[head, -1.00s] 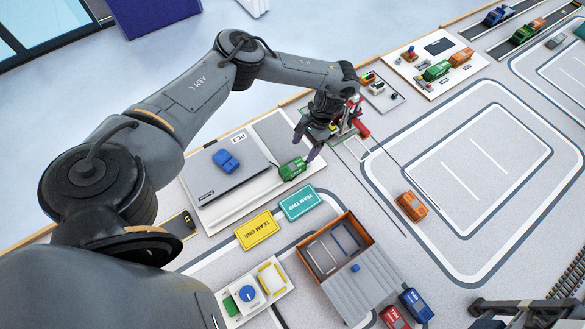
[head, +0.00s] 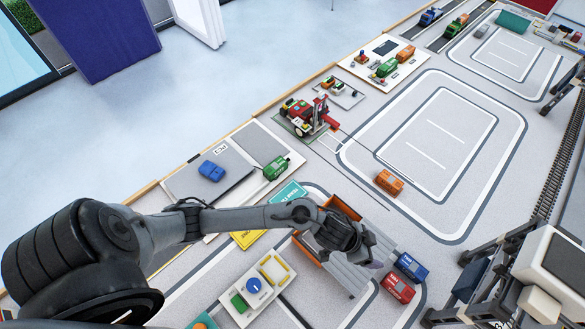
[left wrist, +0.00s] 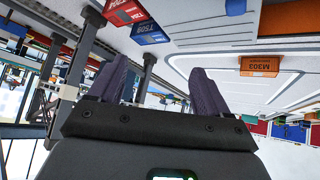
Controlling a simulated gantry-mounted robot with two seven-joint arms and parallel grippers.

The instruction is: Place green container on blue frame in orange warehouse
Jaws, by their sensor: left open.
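A green container (head: 276,168) rests at the right end of the grey board beside the teal team card. The orange warehouse (head: 307,246) stands at the lower middle, with a grey ribbed roof or ramp (head: 352,278). My left arm and left gripper (head: 366,262) are over it and hide most of its inside, so the blue frame cannot be seen now. In the left wrist view, the left gripper (left wrist: 158,75) has its two purple fingers apart with nothing between them. An orange piece (left wrist: 285,18) shows at that view's top right. My right gripper is not seen.
Red (head: 397,288) and blue (head: 411,266) containers lie just right of the warehouse. An orange container (head: 390,182) sits on the road mat. A red vehicle (head: 310,116) stands near the table edge. Gantry cranes (head: 510,270) block the lower right.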

